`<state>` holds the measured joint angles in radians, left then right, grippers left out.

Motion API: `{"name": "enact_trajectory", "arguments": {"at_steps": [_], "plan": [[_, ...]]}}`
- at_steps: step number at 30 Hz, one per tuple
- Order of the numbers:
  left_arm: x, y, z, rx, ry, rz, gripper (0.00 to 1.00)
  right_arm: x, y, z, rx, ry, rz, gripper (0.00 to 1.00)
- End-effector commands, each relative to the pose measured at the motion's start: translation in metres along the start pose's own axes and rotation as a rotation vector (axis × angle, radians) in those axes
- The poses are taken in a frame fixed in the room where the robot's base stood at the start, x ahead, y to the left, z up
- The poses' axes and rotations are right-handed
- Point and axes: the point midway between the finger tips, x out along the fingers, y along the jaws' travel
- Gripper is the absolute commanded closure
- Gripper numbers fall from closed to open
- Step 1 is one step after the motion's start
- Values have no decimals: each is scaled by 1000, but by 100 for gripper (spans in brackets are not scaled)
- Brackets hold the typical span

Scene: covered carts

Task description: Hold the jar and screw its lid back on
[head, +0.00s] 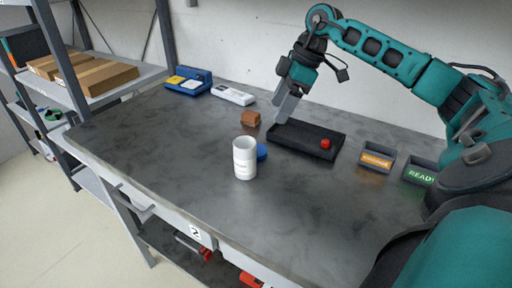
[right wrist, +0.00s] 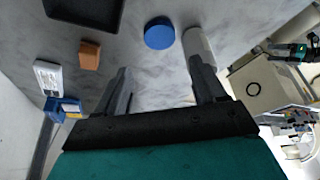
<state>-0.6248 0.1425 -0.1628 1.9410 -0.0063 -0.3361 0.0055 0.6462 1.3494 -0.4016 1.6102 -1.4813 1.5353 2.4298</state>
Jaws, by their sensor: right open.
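The white jar (head: 244,158) stands upright and open-topped on the grey bench in the head view. The blue lid (head: 262,152) lies on the bench just behind it to the right, partly hidden by the jar. In the right wrist view the lid (right wrist: 159,34) is a round blue disc, with the white jar (right wrist: 199,48) close beside it. My right gripper (head: 284,112) is above the bench near the black tray's left end, behind the jar and lid. Its two fingers (right wrist: 160,82) are spread with nothing between them. My left gripper is in neither view.
A black tray (head: 290,146) holds a small red object (head: 325,143). A brown block (head: 251,118) sits left of it. Two labelled bins (head: 376,161) stand right. A blue case (head: 188,82) and white device (head: 233,95) lie at the back. The bench's left front is clear.

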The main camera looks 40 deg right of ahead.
Motion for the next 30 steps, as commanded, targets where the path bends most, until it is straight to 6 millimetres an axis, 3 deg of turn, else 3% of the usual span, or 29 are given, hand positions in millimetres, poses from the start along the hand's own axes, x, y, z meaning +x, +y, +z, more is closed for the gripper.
{"name": "enact_trajectory", "arguments": {"at_steps": [10, 21, 30], "plan": [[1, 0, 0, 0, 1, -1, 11, 3, 0, 0, 0, 0, -1, 30], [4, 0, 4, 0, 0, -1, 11, 65, 0, 0, -1, 1, -3, 30], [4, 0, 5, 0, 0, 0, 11, 77, 0, -1, -1, 0, 0, 30]]}}
